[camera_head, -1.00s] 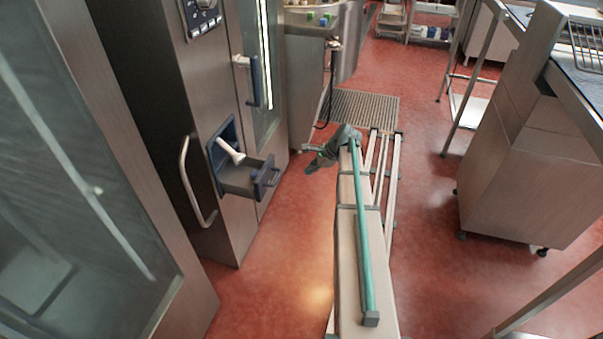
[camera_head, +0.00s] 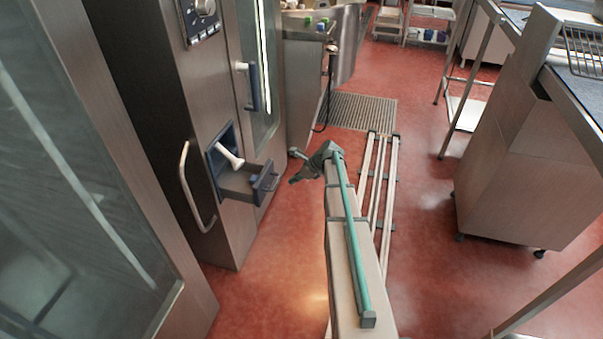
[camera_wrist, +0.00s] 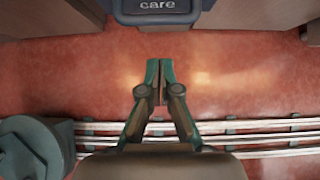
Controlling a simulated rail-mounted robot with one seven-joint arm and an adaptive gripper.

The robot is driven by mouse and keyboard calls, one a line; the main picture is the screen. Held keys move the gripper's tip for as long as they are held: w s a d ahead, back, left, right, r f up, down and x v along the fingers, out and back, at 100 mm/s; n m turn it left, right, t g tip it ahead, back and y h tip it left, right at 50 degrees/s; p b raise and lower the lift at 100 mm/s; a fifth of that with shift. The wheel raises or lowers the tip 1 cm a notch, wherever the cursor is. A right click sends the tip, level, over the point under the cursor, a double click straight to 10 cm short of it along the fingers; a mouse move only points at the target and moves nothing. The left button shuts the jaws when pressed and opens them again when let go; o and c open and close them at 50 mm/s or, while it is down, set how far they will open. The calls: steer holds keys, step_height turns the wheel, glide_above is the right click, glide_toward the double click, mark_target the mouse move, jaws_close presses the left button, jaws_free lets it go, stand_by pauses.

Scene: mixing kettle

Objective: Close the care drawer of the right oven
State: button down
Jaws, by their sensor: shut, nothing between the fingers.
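The care drawer (camera_head: 252,183) stands pulled out from the front of the right oven (camera_head: 222,100), with a white bottle-like object (camera_head: 228,156) tilted in its opening. Its dark blue front, marked "care", shows at the top of the wrist view (camera_wrist: 157,10). My gripper (camera_head: 293,181) is just to the right of the drawer front in the head view, apart from it. In the wrist view my gripper (camera_wrist: 159,64) is shut and empty, its fingertips over red floor and pointing toward the drawer front.
The oven door handle (camera_head: 254,86) is above the drawer. A large glass door (camera_head: 90,190) with a bar handle (camera_head: 190,188) fills the left. Floor rails (camera_head: 380,190) run along the middle. A steel cabinet (camera_head: 520,160) stands right. Red floor lies clear between drawer and rails.

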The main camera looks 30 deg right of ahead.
steer(key=shift+w+a+f+p, duration=0.3)
steer(key=shift+w+a+f, duration=0.15)
steer(key=shift+w+a, duration=0.4)
steer(key=shift+w+a+f+p, duration=0.25)
steer(key=shift+w+a+f, duration=0.15)
steer(key=shift+w+a, duration=0.4)
